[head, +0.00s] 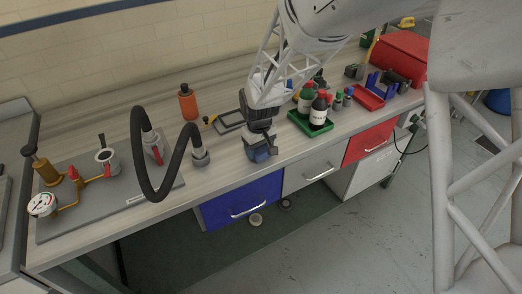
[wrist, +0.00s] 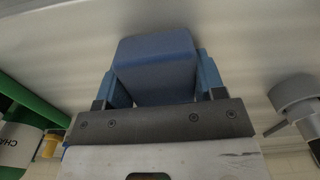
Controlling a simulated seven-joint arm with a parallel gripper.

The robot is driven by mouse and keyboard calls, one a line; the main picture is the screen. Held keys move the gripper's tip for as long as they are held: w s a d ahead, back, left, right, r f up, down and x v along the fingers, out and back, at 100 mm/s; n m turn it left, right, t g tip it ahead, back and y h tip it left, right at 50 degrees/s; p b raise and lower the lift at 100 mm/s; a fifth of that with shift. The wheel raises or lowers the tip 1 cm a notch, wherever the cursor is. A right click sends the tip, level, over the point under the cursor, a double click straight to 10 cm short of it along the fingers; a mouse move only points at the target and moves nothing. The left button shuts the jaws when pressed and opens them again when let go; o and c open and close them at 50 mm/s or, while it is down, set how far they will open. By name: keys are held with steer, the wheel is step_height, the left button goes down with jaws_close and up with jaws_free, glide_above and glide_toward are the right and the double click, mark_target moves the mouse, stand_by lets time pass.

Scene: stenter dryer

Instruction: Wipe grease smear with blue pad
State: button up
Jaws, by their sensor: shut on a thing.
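My gripper (head: 261,150) is over the front part of the workbench (head: 228,163), above the blue drawer. In the wrist view, the two blue fingers of my gripper (wrist: 156,78) are shut on the sides of the blue pad (wrist: 154,52), a block with rounded edges. The pad is in front of the pale bench top; I cannot tell whether it touches it. I cannot make out the grease smear in either view; my gripper and the pad may hide it.
A green tray with bottles (head: 318,120) stands right of my gripper. A black hose (head: 137,150) arches up at the left, near a gauge (head: 42,204). An orange bottle (head: 187,103) and dark frame (head: 229,121) stand behind. A red box (head: 402,58) is at far right.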

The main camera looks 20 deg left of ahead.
steer(key=shift+w+a, duration=0.2)
steer(key=shift+a, duration=0.05)
steer(key=shift+w+a+f, duration=0.1)
steer(key=shift+w+a, duration=0.15)
steer(key=shift+w, duration=0.05)
steer(key=shift+w+a+r, duration=0.2)
steer(key=shift+w+a, duration=0.9)
steer(key=shift+w+a+f, duration=0.15)
steer(key=shift+w+a, duration=1.35)
steer(key=shift+a, duration=0.05)
step_height(320, 180, up, 8)
steer(key=shift+r, duration=0.2)
steer(key=shift+d, duration=0.1)
steer(key=shift+f, duration=0.25)
